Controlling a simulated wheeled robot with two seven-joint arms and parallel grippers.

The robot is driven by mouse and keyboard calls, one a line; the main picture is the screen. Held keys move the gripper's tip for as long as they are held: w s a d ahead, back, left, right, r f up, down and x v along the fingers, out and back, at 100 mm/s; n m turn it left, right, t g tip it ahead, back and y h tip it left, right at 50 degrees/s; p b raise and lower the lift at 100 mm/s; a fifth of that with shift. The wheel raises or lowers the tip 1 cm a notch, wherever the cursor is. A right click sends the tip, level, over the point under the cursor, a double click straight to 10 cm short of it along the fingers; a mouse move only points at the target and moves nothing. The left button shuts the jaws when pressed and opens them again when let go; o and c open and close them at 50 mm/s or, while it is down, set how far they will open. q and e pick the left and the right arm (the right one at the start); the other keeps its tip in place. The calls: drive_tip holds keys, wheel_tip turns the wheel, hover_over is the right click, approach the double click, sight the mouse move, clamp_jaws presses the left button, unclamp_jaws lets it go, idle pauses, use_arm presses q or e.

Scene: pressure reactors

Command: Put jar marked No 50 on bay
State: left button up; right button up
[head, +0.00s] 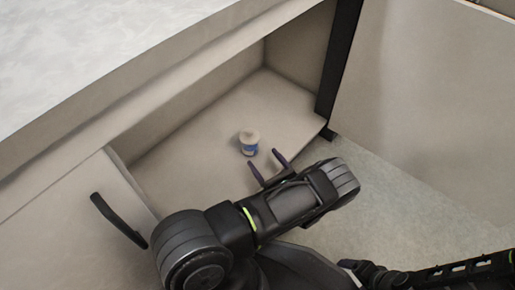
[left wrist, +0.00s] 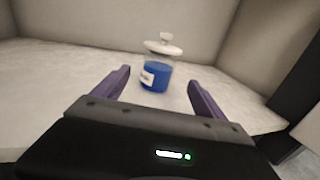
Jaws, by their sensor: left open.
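A small jar (head: 249,144) with a pale lid and a blue lower part stands upright on the floor of an open cabinet. In the left wrist view the jar (left wrist: 156,70) shows a knobbed white lid, blue contents and a white label too blurred to read. My left gripper (head: 267,162) is open and empty, at the cabinet's front edge, just short of the jar. In the left wrist view its two purple fingers (left wrist: 160,88) stand apart, with the jar ahead between them, not touching. No bay can be made out. My right gripper cannot be made out.
The cabinet floor (head: 190,150) around the jar is bare. A dark post (head: 338,60) and an open door panel (head: 430,100) are on the right. A closed door with a black handle (head: 118,220) is at left. A pale countertop (head: 80,50) lies above.

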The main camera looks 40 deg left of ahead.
use_arm(q)
drive_tip(key=v, duration=0.4)
drive_tip(key=shift+s+d+p, duration=0.2)
drive_tip(key=shift+d+p, duration=0.15)
